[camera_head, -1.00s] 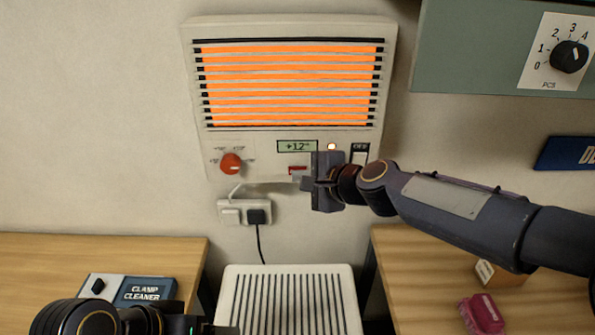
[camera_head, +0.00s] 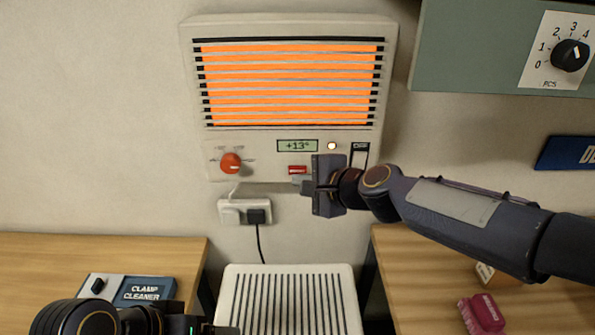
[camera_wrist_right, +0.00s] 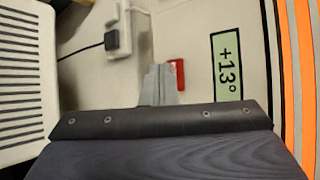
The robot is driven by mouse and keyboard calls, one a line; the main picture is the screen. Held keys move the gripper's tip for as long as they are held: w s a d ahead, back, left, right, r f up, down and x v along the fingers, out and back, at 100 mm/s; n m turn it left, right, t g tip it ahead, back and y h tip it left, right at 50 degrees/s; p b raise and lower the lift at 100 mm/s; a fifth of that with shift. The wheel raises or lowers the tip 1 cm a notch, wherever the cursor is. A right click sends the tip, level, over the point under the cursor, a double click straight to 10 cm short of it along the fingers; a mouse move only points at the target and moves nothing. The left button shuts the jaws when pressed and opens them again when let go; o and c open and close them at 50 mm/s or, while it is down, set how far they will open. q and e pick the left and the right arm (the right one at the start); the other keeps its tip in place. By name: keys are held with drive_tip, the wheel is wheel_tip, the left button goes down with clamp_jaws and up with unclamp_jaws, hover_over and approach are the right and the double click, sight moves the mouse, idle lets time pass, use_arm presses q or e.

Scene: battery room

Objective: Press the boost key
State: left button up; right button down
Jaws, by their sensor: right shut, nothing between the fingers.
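The wall heater (camera_head: 290,100) has glowing orange slats and a display (camera_head: 297,146) reading +13°. A small red key (camera_head: 297,170) sits on its front below the display. I cannot read the key's label. My right gripper (camera_head: 303,186) is shut and empty, with its tips just below the red key. In the right wrist view the grey fingertips (camera_wrist_right: 158,84) are beside the red key (camera_wrist_right: 177,74), partly overlapping its edge; I cannot tell whether they touch it. My left gripper (camera_head: 215,329) is only partly in view at the bottom edge.
A red knob (camera_head: 231,163), a lit lamp (camera_head: 332,146) and a dark switch (camera_head: 359,154) are on the heater. A socket with a plug (camera_head: 257,216) is below. A white slatted unit (camera_head: 290,300) stands between two wooden worktops (camera_head: 50,255).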

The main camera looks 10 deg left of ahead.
drive_tip(key=s, duration=0.2)
drive_tip(key=s+d, duration=0.1)
drive_tip(key=s, duration=0.2)
idle(0.3)
drive_tip(key=shift+d, duration=0.1)
idle(0.4)
drive_tip(key=s+d+f+n+h, duration=0.1)
drive_tip(key=s+d+n, duration=0.3)
drive_tip(key=d, duration=0.5)
drive_tip(key=s+d+f+n+h, duration=0.1)
drive_tip(key=s+d+n, duration=0.1)
drive_tip(key=s+d, duration=0.5)
drive_tip(key=s+d+f+n+g+h, duration=0.2)
drive_tip(key=s+d+f+n+h, duration=0.1)
drive_tip(key=s+d+f, duration=0.6)
drive_tip(key=s+d+h, duration=0.1)
drive_tip(key=s+d, duration=0.2)
drive_tip(key=d, duration=0.1)
drive_tip(key=shift+s+n+g, duration=0.3)
drive_tip(key=shift+s, duration=0.05)
